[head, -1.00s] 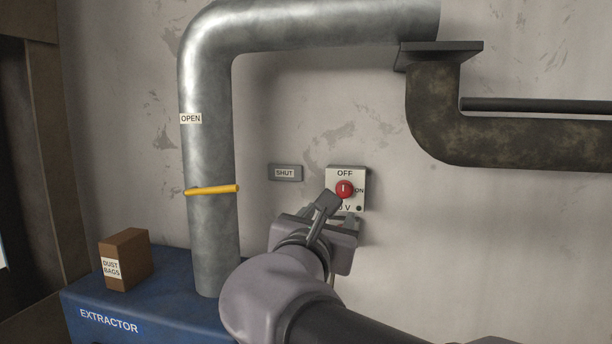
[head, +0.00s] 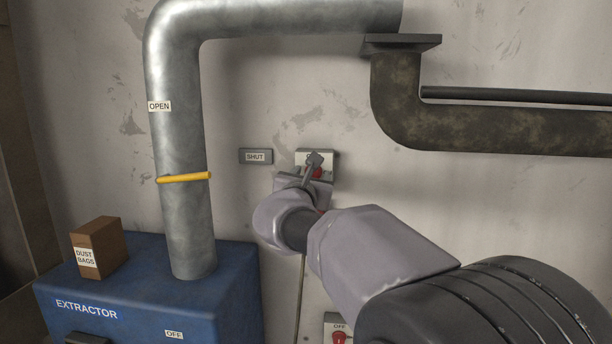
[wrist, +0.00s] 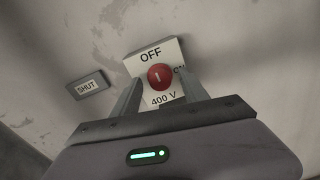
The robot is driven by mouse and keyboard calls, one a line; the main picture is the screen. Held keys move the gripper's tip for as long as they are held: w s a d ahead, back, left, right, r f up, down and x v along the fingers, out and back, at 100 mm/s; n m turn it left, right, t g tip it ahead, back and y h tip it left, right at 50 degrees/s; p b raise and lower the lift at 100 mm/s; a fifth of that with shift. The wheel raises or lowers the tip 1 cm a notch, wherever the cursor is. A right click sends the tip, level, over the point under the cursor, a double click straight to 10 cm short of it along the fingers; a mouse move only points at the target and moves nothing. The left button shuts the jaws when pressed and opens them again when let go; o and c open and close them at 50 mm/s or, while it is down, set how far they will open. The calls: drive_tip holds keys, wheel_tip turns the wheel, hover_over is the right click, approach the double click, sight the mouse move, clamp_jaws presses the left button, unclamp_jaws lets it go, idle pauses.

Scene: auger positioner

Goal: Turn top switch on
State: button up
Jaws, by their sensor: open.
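The top switch is a red round knob (wrist: 160,77) on a pale plate (wrist: 150,53) on the wall. The plate reads OFF above the knob, ON to its right and 400 V below. The knob's white mark stands about upright, toward OFF. In the wrist view my gripper (wrist: 162,80) is open, with one finger on each side of the knob. I cannot tell whether the fingers touch it. In the head view my gripper (head: 314,160) covers most of the plate (head: 329,158) and knob.
A SHUT label (head: 255,157) is on the wall left of the switch. A second red switch (head: 338,337) shows low at the picture's bottom. A large metal pipe (head: 180,130) with a yellow lever (head: 184,178) rises from the blue extractor (head: 225,290). A rusty pipe (head: 450,128) is at upper right.

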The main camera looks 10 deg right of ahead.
drive_tip(key=shift+s, duration=0.1)
clamp_jaws()
drive_tip(key=shift+b, duration=0.4)
drive_tip(key=m+b, duration=0.3)
drive_tip(key=shift+f, duration=0.25)
drive_tip(key=m+b, duration=0.5)
drive_tip(key=shift+m, duration=0.3)
drive_tip(key=shift+d+r+m+y+b, duration=0.1)
drive_tip(key=shift+m+y+b, duration=0.1)
drive_tip(key=shift+m+b, duration=1.7)
drive_tip(key=shift+r+m+y+b, duration=0.1)
drive_tip(key=shift+m+y+b, duration=0.1)
drive_tip(key=shift+m+b, duration=1.7)
drive_tip(key=shift+m+p, duration=0.5)
drive_tip(key=shift+m, duration=0.3)
drive_tip(key=shift+r, duration=0.1)
